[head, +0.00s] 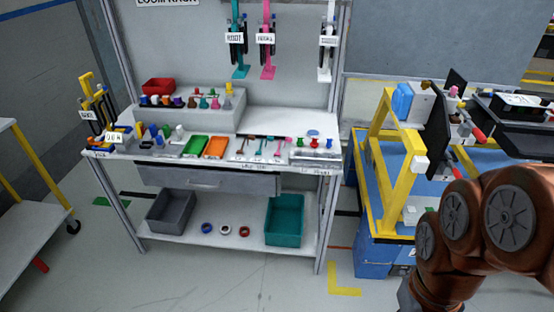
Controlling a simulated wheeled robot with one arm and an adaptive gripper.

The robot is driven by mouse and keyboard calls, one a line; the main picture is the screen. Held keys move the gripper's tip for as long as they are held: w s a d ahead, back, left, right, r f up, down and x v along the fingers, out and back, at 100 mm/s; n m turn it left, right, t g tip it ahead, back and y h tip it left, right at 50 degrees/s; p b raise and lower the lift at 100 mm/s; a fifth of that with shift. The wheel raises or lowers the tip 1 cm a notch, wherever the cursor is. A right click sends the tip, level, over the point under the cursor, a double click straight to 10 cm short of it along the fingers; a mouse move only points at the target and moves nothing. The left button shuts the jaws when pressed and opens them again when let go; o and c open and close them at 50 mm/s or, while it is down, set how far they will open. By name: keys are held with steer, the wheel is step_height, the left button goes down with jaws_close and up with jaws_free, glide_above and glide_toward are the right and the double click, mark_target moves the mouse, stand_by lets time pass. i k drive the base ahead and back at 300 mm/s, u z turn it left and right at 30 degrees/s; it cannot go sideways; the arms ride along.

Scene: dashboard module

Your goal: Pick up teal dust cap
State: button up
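A workbench (229,160) stands left of centre with many small coloured parts on it. On its raised back step is a row of small caps or plugs, including a green or teal one (203,103) and a purple one (178,102). Other small pieces, green, red and blue, stand at the right front of the bench (315,143). All are too small to tell which is the teal dust cap. My copper-coloured arm fills the lower right, well apart from the bench. My gripper is out of view.
A red bin (158,86), green tray (195,146) and orange tray (216,147) are on the bench. A grey bin (171,211) and teal bin (285,219) sit on the lower shelf. A yellow-framed blue station (398,170) is at right. Floor in front is clear.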

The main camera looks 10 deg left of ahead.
mark_target(203, 105)
steer(key=u, duration=0.4)
steer(key=k, duration=0.45)
steer(key=u, duration=0.75)
steer(key=i, duration=1.55)
steer(key=u, duration=0.7)
steer(key=i, duration=0.75)
steer(key=u, duration=0.2)
